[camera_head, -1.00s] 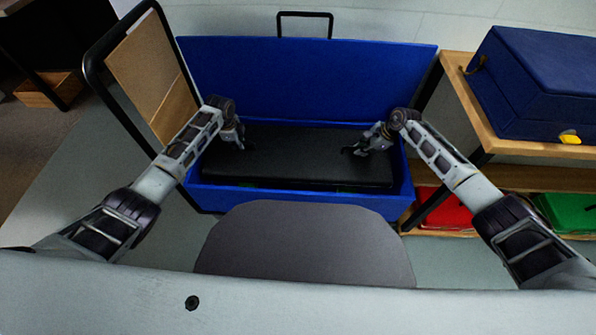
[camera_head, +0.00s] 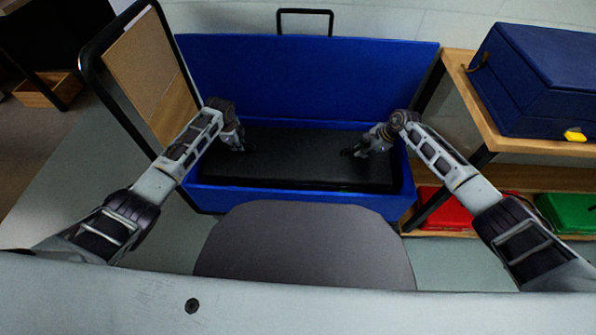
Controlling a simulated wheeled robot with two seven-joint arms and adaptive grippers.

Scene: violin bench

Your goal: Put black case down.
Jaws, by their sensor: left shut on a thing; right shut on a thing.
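The black case (camera_head: 300,160) is a long flat dark box lying level inside the open blue box (camera_head: 300,198), between its front wall and raised back panel. My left gripper (camera_head: 240,146) is at the case's left part and shut on it. My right gripper (camera_head: 356,151) is at the case's right part and shut on it. The fingertips are small and dark against the case, so the exact contact is hard to see. The underside of the case and the floor of the blue box are hidden.
A black-framed stand with a wooden panel (camera_head: 150,75) is at the left. A wooden shelf (camera_head: 490,120) at the right carries a dark blue case (camera_head: 535,80), with red (camera_head: 447,209) and green (camera_head: 570,212) cases below. A grey rounded surface (camera_head: 305,245) lies in front.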

